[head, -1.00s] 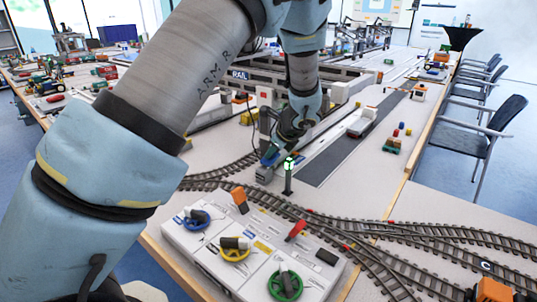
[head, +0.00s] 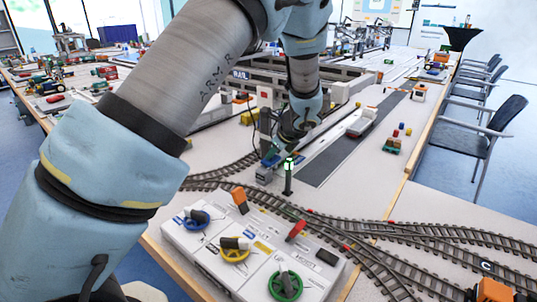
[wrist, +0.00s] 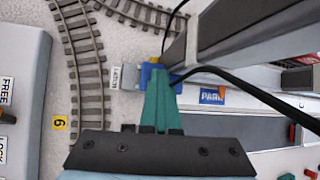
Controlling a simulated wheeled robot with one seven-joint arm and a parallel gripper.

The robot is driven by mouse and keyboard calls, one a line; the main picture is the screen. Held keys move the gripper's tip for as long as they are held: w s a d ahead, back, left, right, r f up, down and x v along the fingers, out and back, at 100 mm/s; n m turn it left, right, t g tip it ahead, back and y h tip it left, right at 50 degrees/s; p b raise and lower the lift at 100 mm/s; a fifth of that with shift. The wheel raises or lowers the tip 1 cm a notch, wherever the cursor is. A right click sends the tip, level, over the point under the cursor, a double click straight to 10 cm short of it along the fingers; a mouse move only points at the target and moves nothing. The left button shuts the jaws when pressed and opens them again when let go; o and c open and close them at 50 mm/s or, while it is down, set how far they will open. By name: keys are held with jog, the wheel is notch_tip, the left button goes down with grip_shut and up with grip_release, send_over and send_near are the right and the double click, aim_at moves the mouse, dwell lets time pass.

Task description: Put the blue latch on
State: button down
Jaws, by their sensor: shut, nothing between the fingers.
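The blue latch (wrist: 147,76) is a small blue piece at the foot of a grey crane beam, beside a grey block and a small white label (wrist: 117,77). In the head view the blue latch (head: 269,160) shows small, above the grey block. My gripper (wrist: 160,84) has its teal fingers together, with nothing between them. Its tips are right at the latch and cover part of it; I cannot tell whether they touch. In the head view my gripper (head: 276,153) is low beside the latch, partly hidden by dark parts.
A post with a green lamp (head: 289,176) stands just in front of the latch. A control panel (head: 190,247) with coloured cranks and levers is nearer. Curved track (wrist: 86,75) runs left of the latch. A black cable (wrist: 250,88) and the grey beam (wrist: 240,35) are close to my fingers.

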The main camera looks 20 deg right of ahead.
jog(key=shift+s+a+r+p, duration=0.2)
jog(key=shift+s+a+r, duration=0.15)
jog(key=shift+a+r, duration=0.35)
jog(key=shift+s+a+r+p, duration=0.25)
jog(key=shift+a+r, duration=0.25)
jog(key=shift+r, duration=0.3)
jog(key=a+r, duration=0.1)
jog(key=s+a+r, duration=0.1)
jog(key=a+r+p, duration=0.1)
jog(key=shift+s+r, duration=0.3)
jog(key=shift+s, duration=0.05)
jog(key=a+n+g, duration=0.2)
jog(key=a+n, duration=0.5)
jog(key=a, duration=0.4)
jog(key=s+a+r+n+g, duration=0.1)
jog(key=s+a+n, duration=0.4)
jog(key=a+n, duration=0.5)
jog(key=s+a+r+n+g+h, duration=0.1)
jog(key=s+a+n, duration=0.4)
jog(key=a+n, duration=0.6)
jog(key=shift+s+a+r+g+h, duration=0.15)
jog(key=shift+s+r+g+h, duration=0.2)
jog(key=shift+g, duration=0.55)
